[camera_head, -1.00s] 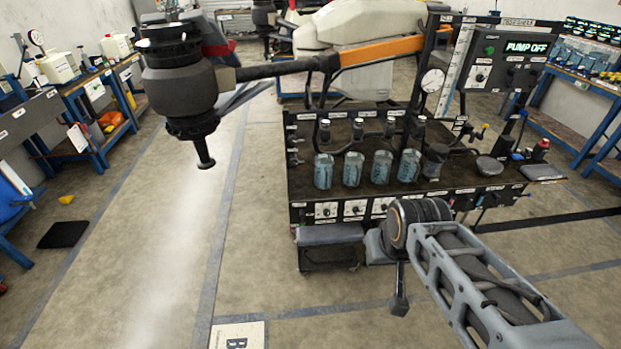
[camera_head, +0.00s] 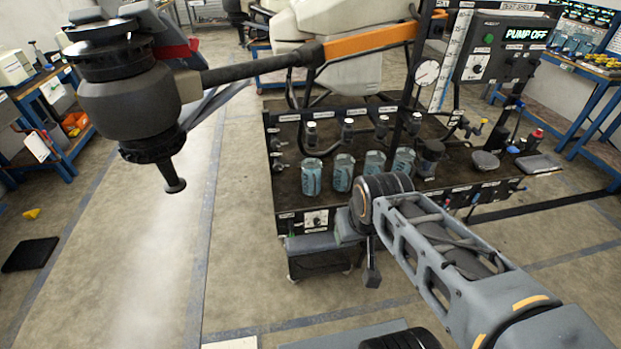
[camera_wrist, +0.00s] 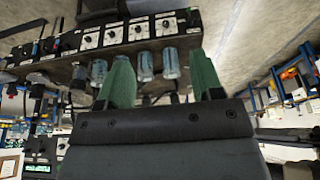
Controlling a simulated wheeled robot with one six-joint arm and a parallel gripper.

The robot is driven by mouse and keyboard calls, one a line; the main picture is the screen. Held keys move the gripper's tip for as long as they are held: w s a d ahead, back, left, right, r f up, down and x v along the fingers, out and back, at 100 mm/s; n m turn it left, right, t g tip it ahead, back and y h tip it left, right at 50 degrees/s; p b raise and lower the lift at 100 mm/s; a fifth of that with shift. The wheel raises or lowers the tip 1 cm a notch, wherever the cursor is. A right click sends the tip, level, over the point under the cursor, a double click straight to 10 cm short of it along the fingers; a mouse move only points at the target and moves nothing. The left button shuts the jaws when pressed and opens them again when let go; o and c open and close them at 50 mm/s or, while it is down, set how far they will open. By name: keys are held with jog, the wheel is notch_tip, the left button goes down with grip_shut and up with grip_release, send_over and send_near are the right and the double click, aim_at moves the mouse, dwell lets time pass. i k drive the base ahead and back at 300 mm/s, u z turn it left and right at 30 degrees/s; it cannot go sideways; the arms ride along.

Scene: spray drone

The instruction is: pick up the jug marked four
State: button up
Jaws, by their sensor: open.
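Several blue-tinted clear jugs stand upright in a row on the dark bench (camera_head: 460,140) in the head view: a leftmost jug (camera_head: 312,178), a second jug (camera_head: 343,174), a third (camera_head: 374,162) and a rightmost one (camera_head: 403,161). My arm partly covers the lower part of the third. Their markings are too small to read, so I cannot tell which is marked four. In the wrist view, which is upside down, my gripper (camera_wrist: 158,56) has two green fingers spread apart, empty. Jugs (camera_wrist: 145,66) show beyond and between the fingers, apart from them.
A large dark drone rotor unit (camera_head: 130,100) hangs at the left on a boom with an orange section (camera_head: 370,42). A gauge (camera_head: 427,73) and a panel reading PUMP OFF (camera_head: 507,48) stand behind the jugs. Dark taps (camera_head: 347,130) rise behind them.

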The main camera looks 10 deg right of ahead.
aim_at(312, 168)
jog(key=u, duration=0.05)
jog(key=i, duration=0.85)
jog(key=u, duration=1.3)
